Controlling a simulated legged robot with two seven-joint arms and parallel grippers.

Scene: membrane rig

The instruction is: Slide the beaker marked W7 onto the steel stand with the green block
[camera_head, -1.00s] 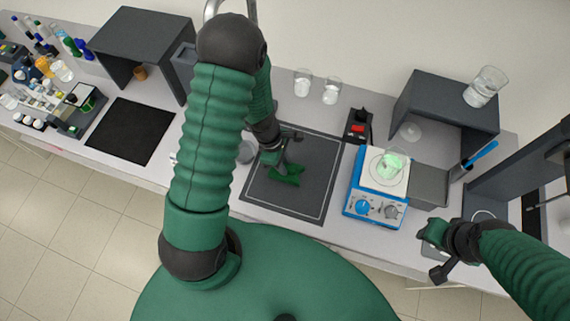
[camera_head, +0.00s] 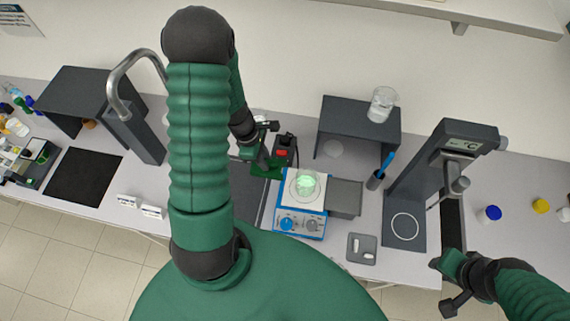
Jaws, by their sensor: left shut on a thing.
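A glass beaker (camera_head: 306,186) with pale green contents stands upright on the white top of a blue hotplate (camera_head: 301,222). No marking on it can be read. The grey steel stand (camera_head: 345,198) adjoins the hotplate's right side, and its top looks bare. My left gripper (camera_head: 262,160) is shut on the dark green block (camera_head: 266,172), just left of the hotplate and apart from the beaker. Its fingertips are partly hidden. My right gripper (camera_head: 452,282) is at the lower right, away from the beaker; its jaws are unclear.
A black device with a red switch (camera_head: 282,153) is close behind the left gripper. A dark shelf (camera_head: 350,122) carries another beaker (camera_head: 382,104). A tall dark instrument (camera_head: 440,175) stands right, with a small tray (camera_head: 361,248) in front of the stand. A tap (camera_head: 133,85) is at left.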

